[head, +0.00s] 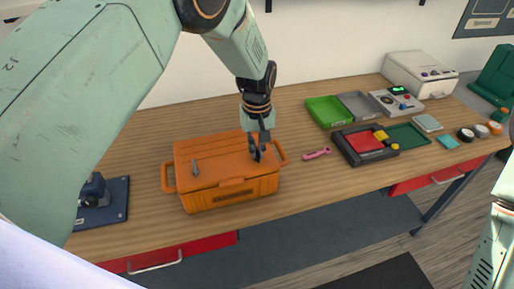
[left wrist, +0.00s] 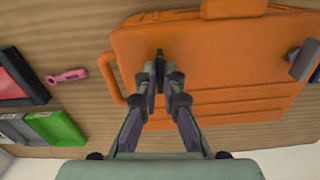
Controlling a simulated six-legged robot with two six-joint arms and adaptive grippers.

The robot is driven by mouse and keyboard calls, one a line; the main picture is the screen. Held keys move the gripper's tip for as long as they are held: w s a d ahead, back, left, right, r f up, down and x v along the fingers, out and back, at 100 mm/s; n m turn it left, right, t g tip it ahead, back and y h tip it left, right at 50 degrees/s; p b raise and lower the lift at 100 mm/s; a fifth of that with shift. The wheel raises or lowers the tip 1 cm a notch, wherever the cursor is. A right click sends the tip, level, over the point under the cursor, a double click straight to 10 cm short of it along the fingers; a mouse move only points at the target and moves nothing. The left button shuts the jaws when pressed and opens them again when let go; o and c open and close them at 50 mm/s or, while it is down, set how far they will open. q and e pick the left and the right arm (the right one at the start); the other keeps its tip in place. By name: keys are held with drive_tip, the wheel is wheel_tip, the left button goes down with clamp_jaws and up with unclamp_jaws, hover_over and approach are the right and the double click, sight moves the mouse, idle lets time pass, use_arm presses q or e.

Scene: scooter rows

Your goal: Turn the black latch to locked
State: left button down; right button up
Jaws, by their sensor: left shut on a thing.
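The orange case (head: 225,193) lies closed on the wooden table, with a handle at each end. My left gripper (head: 258,152) reaches down onto the right part of its lid. In the left wrist view my left gripper (left wrist: 160,80) is shut on the black latch (left wrist: 159,58), a narrow dark piece on the lid of the orange case (left wrist: 215,60). The fingers hide much of the latch, and its exact angle is hard to tell. A grey latch (head: 194,171) stands at the other end of the lid; it also shows in the left wrist view (left wrist: 303,60). My right gripper is out of view.
A pink tool (head: 316,153) lies right of the case. Farther right are a green tray (head: 325,112), a dark tray (head: 345,150) and a white machine (head: 420,75). A blue device (head: 95,195) stands left of the case.

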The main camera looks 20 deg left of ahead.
use_arm(q)
drive_tip(key=shift+w+r, duration=0.1)
idle(0.3)
drive_tip(key=c, duration=1.5)
unclamp_jaws()
wheel_tip(320, 180, up, 12)
